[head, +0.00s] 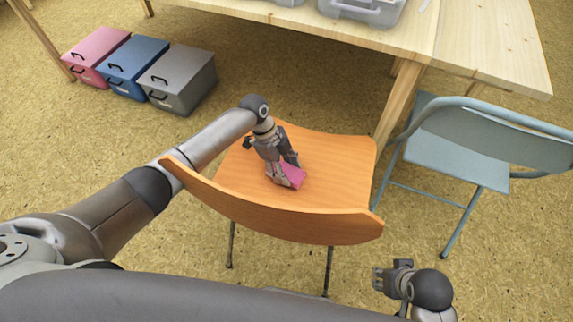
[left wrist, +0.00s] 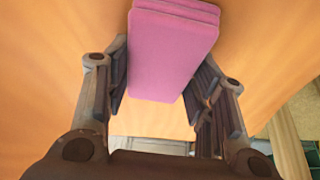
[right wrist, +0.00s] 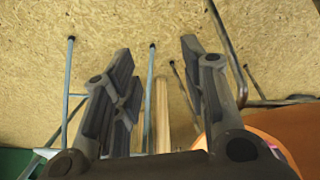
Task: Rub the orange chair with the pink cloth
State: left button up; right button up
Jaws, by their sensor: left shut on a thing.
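The orange chair (head: 335,165) stands in the middle of the head view, its curved backrest toward me. My left gripper (head: 285,176) is over the seat, pointing down, shut on the pink cloth (head: 293,174). In the left wrist view the folded cloth (left wrist: 172,50) sits between the two fingers, with the orange seat (left wrist: 50,60) behind it. The cloth is at the seat surface; I cannot tell if it touches. My right gripper (head: 388,280) is at the lower right, clear of the chair. In the right wrist view its fingers (right wrist: 155,85) are apart with nothing between them.
A wooden table (head: 480,45) with clear plastic boxes (head: 365,10) stands behind the chair. A blue-grey folding chair (head: 455,155) is close on the right. Pink (head: 92,55), blue (head: 130,65) and grey (head: 180,80) drawer boxes sit on the floor at the upper left.

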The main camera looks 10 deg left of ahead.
pick_arm(q)
jog(key=shift+s+a+f+p, duration=0.1)
jog(key=shift+s+a+p, duration=0.05)
jog(key=shift+s+p, duration=0.25)
jog(key=shift+s+a+f+p, duration=0.1)
jog(key=shift+s+p, duration=0.15)
jog(key=shift+s, duration=0.2)
jog(key=shift+s+a+p, duration=0.1)
jog(key=shift+s+p, duration=0.35)
pick_arm(e)
notch_tip(320, 180, down, 8)
jog(key=shift+s+f+g, duration=0.15)
jog(key=shift+s+g, duration=0.15)
jog(key=shift+s, duration=0.1)
pick_arm(q)
jog(key=shift+r, duration=0.1)
